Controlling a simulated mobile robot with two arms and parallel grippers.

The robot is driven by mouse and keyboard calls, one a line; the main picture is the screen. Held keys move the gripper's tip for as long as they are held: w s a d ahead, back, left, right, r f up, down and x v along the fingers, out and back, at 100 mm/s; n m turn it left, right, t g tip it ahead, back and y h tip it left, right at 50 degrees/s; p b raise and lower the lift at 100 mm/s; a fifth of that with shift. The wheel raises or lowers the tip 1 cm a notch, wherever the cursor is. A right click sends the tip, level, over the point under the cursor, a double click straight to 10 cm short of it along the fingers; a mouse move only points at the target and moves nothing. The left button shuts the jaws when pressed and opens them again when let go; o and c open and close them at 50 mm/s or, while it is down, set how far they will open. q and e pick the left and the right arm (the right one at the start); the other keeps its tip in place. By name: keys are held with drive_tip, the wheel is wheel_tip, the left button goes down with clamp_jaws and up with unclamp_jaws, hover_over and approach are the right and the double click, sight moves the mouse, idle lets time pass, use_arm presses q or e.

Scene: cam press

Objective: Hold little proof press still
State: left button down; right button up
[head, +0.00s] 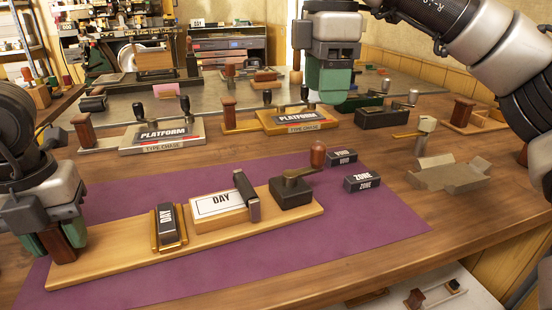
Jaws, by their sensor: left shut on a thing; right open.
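The little proof press is a long pale wooden board (130,264) lying on a purple mat. A dark DAY block (168,230) sits in a yellow holder on it. Beside that is a wooden block with a white DAY card (217,203) and a dark roller-like bar (246,195). At its right end a dark cam block (291,195) carries a lever with an upright brown knob (318,155). My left gripper (52,240) is shut on the brown post (61,249) at the board's left end. My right gripper (327,88) is open above the table behind the press, away from it.
ZONE (362,182) and VOID (342,158) blocks lie right of the press on the purple mat (380,230). Two PLATFORM presses (163,133) (300,122) stand behind. The mat's front right is clear.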

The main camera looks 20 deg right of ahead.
wheel_tip(320, 180, up, 12)
idle(0.8)
drive_tip(key=shift+f, duration=0.1)
idle(0.4)
use_arm(q)
drive_tip(key=c, duration=0.8)
unclamp_jaws()
drive_tip(key=shift+o, duration=0.2)
drive_tip(key=shift+r+p, duration=2.2)
drive_tip(key=shift+r, duration=0.8)
use_arm(e)
wheel_tip(320, 180, up, 4)
drive_tip(key=shift+r, duration=0.2)
